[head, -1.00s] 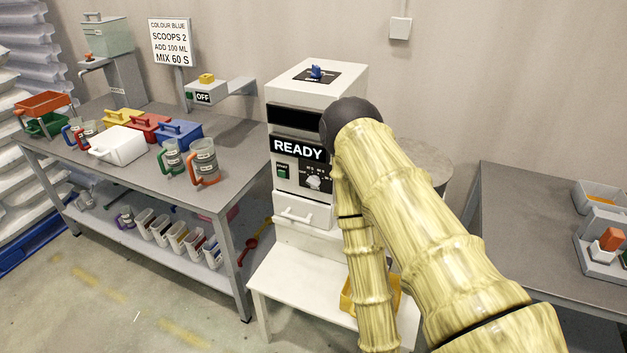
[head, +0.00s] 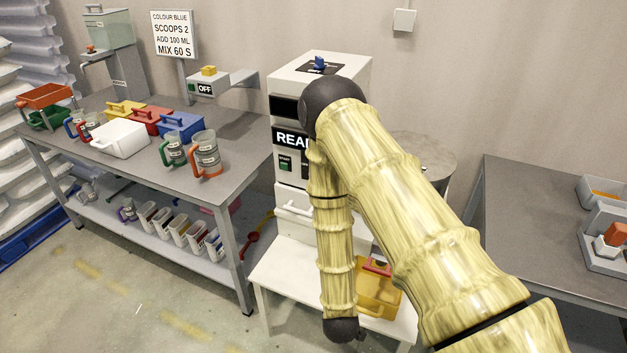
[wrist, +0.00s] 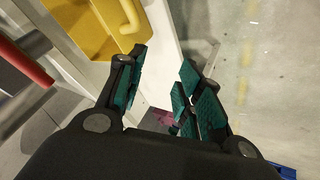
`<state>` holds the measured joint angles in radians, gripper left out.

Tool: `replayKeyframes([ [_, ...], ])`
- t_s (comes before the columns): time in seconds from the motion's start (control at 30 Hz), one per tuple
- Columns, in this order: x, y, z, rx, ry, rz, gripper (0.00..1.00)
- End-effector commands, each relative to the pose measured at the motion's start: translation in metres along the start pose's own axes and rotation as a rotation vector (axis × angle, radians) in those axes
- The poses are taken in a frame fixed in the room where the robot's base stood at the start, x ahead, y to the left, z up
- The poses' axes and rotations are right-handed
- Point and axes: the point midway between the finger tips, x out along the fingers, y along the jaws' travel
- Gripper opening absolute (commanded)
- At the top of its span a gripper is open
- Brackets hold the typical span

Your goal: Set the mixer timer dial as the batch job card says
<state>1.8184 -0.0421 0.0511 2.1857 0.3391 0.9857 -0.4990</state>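The job card (head: 173,36) on its post reads COLOUR BLUE, SCOOPS 2, ADD 100 ML, MIX 60 S. The white mixer (head: 293,67) stands at the centre with a blue piece on top. Its display (head: 288,138) is partly covered by my arm; only "REA" reads. The green START button (head: 285,166) shows at the arm's left edge, and the timer dial is hidden behind the arm. My gripper is open and empty in the wrist view (wrist: 162,76), with teal pads apart. In the head view it is mostly hidden below the arm's lower end.
The left bench (head: 120,178) holds coloured bins and jugs. Another grey bench (head: 530,215) stands right. Floor at the front left is clear.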

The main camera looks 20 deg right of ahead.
Motion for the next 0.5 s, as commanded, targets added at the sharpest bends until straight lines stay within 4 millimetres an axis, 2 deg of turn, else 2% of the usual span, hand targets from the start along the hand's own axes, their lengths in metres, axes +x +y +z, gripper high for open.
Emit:
replayKeyframes([
  [0.03, 0.014, 0.008, -0.041, -0.040, 0.079, 0.068, 0.36],
  [0.13, 0.028, 0.027, -0.114, -0.123, 0.200, 0.223, 0.36],
  [0.3, 0.023, 0.059, -0.229, -0.238, 0.331, 0.515, 0.36],
  [0.4, 0.009, 0.073, -0.282, -0.282, 0.356, 0.675, 0.36],
  [0.5, -0.007, 0.083, -0.320, -0.310, 0.355, 0.802, 0.36],
])
